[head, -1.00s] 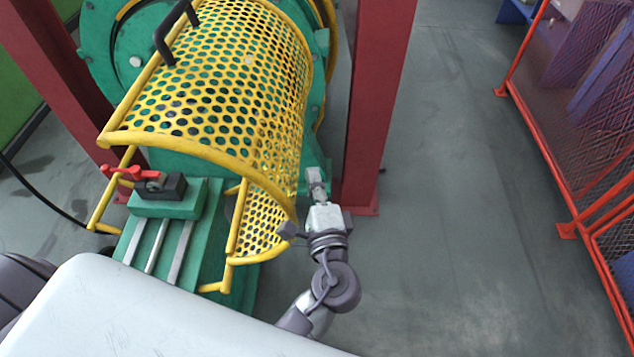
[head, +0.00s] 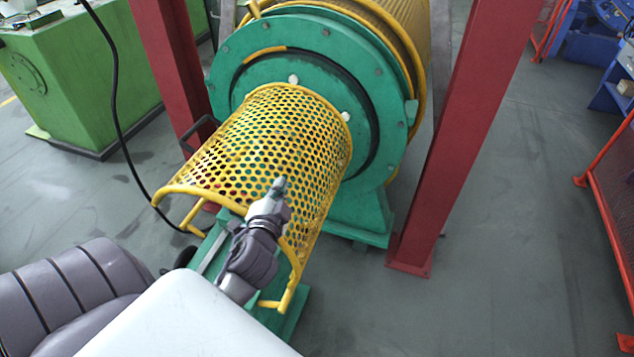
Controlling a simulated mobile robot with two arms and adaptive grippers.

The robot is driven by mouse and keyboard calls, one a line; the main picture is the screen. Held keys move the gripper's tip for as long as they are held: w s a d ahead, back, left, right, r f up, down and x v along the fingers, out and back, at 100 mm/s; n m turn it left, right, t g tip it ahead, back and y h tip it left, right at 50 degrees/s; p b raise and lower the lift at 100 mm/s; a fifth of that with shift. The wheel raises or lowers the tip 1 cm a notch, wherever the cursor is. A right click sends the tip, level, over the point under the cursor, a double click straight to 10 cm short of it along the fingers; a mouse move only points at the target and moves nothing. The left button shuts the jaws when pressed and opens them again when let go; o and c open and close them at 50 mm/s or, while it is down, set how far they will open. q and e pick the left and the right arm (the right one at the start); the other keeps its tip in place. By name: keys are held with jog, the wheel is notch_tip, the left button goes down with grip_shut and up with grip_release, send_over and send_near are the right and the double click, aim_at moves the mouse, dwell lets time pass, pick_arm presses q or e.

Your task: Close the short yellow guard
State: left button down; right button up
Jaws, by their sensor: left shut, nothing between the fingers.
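The short yellow guard (head: 265,140) is a curved, perforated cover with a tubular rim. It arches over the green machine base in front of the large green disc. Its black handle (head: 192,135) is low on the left side, and its front rim reaches down on both sides of the base. My left gripper (head: 279,184) is shut and empty. It appears in front of the guard's right half, pointing toward the disc; I cannot tell whether it touches the mesh. My left arm hides part of the front rim and base. My right gripper is out of view.
The green disc (head: 240,68) and the long yellow guard (head: 395,30) lie behind. Red posts stand left (head: 165,60) and right (head: 465,130). A green cabinet (head: 70,90) is at the left, red mesh fencing (head: 615,190) at the right. Floor right of the post is clear.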

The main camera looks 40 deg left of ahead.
aim_at(248, 184)
pick_arm(q)
jog(key=a, duration=0.2)
jog(key=s+a+f+n+p, duration=0.1)
jog(key=a, duration=0.2)
jog(key=s+a+n+h, duration=0.1)
jog(key=a, duration=0.1)
jog(key=shift+s+a+f, duration=0.15)
jog(key=shift+a+f, duration=0.15)
jog(key=shift+a, duration=0.05)
jog(key=s+a+f+n+h, duration=0.1)
jog(key=s+a+f+n, duration=0.1)
jog(key=a+f, duration=0.3)
jog(key=a+n, duration=0.1)
jog(key=a, duration=0.2)
jog(key=shift+s+a+f+n, duration=0.3)
jog(key=shift+s+a+f, duration=0.05)
jog(key=shift+a+f, duration=0.05)
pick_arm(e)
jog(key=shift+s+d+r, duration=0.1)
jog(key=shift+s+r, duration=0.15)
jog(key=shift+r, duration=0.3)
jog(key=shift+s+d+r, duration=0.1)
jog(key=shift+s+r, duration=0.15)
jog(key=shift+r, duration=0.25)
pick_arm(q)
jog(key=shift+f, duration=0.15)
jog(key=shift+p, duration=0.3)
